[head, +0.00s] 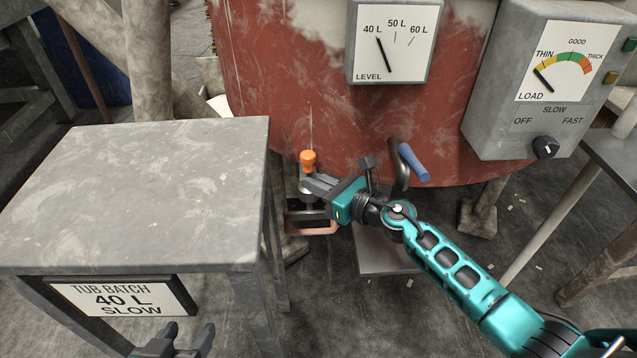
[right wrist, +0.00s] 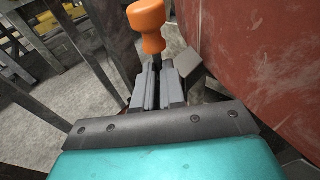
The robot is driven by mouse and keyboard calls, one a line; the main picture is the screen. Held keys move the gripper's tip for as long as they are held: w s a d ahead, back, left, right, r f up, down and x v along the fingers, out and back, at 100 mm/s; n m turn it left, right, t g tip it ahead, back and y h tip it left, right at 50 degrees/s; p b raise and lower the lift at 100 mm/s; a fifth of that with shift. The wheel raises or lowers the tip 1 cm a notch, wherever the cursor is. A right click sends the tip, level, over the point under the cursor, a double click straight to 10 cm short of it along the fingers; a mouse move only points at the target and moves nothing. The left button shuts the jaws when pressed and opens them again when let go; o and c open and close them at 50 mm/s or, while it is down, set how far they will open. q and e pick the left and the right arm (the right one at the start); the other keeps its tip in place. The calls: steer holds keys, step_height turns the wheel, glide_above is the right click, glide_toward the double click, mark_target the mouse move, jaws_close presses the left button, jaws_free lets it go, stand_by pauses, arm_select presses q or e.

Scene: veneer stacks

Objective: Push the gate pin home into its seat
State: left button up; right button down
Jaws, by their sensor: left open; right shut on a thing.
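The gate pin has an orange knob (head: 308,160) and stands upright at the foot of the red tub (head: 290,70). My right gripper (head: 310,182) is shut on the gate pin just below the knob. In the right wrist view the orange knob (right wrist: 147,20) rises above the closed fingers (right wrist: 157,82), with a dark shank between them. The pin's lower end and its seat are hidden behind the fingers and the dark fitting (head: 308,214) below, so I cannot tell how deep the pin sits. My left gripper (head: 184,335) is open and empty at the bottom edge, in front of the table.
A bare grey table (head: 140,190) stands left of the pin, with a sign (head: 125,297) reading "TUB BATCH 40 L SLOW". A level gauge (head: 393,42) points near 40 L. A blue-handled lever (head: 413,163) is right of my right gripper.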

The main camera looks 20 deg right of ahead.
steer(key=shift+n+y+b, duration=0.3)
steer(key=shift+y+b, duration=0.1)
steer(key=shift+b, duration=0.25)
steer(key=shift+d+f, duration=0.1)
steer(key=shift+f, duration=0.35)
stand_by(0.3)
steer(key=shift+r, duration=0.2)
steer(key=shift+r+p, duration=0.2)
steer(key=shift+p, duration=0.1)
steer(key=shift+w, duration=0.1)
steer(key=shift+r, duration=0.1)
steer(key=shift+a+m+h+p, duration=0.2)
steer(key=shift+m+h+p, duration=0.45)
steer(key=shift+p, duration=0.35)
